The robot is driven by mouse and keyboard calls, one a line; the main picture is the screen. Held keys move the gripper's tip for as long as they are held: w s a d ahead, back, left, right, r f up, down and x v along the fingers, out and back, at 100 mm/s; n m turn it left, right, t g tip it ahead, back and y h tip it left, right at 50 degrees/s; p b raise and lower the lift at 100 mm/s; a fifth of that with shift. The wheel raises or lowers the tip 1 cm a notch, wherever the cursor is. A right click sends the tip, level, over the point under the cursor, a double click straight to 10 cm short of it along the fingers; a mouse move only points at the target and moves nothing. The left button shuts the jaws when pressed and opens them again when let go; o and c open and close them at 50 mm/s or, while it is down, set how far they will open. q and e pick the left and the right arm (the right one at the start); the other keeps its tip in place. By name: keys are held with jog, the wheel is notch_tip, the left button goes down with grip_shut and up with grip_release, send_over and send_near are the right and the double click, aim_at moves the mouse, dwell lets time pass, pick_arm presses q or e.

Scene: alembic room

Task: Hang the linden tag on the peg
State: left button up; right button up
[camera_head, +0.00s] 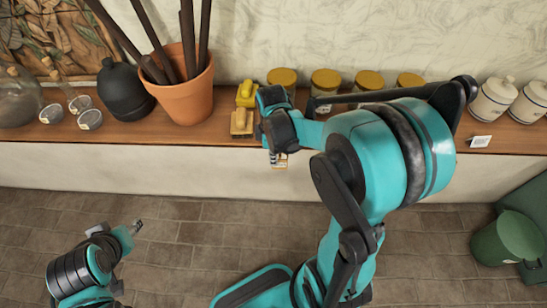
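My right gripper (276,153) hangs in front of the shelf's front edge, fingers pointing down, partly hidden by its own wrist. A small pale tag with an orange band (280,163) shows at its fingertips, against the white front below the shelf. I cannot tell whether the fingers grip it or it is only behind them. Another small white tag with dark print (480,141) is at the shelf's front edge on the right. I cannot read which tag is the linden one. No peg can be made out. My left gripper (137,227) is low at left, over the floor, away from the shelf; its fingers are too small to judge.
The wooden shelf (215,131) holds a terracotta pot (187,100) with dark rods, a black flask (124,92), yellow-and-wood items (242,122), yellow-lidded jars (326,82) and white canisters (492,100). A green bin (507,239) stands at right. Floor between the arms is clear.

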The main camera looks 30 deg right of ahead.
jog(key=shift+w+d+r, duration=0.1)
jog(key=shift+w+d, duration=0.05)
jog(key=shift+w, duration=0.1)
jog(key=shift+o, duration=0.3)
jog(key=r, duration=1.1)
jog(key=shift+s+a+r, duration=0.15)
jog(key=shift+a+r, duration=0.1)
jog(key=shift+r, duration=0.15)
jog(key=s+a+f+m+t+b, duration=0.4)
jog(key=s+a+f+m+t, duration=0.1)
jog(key=m, duration=0.6)
jog(key=shift+s+a+f+m+t, duration=0.35)
jog(key=shift+s+a+t, duration=0.3)
jog(key=shift+a+t, duration=0.55)
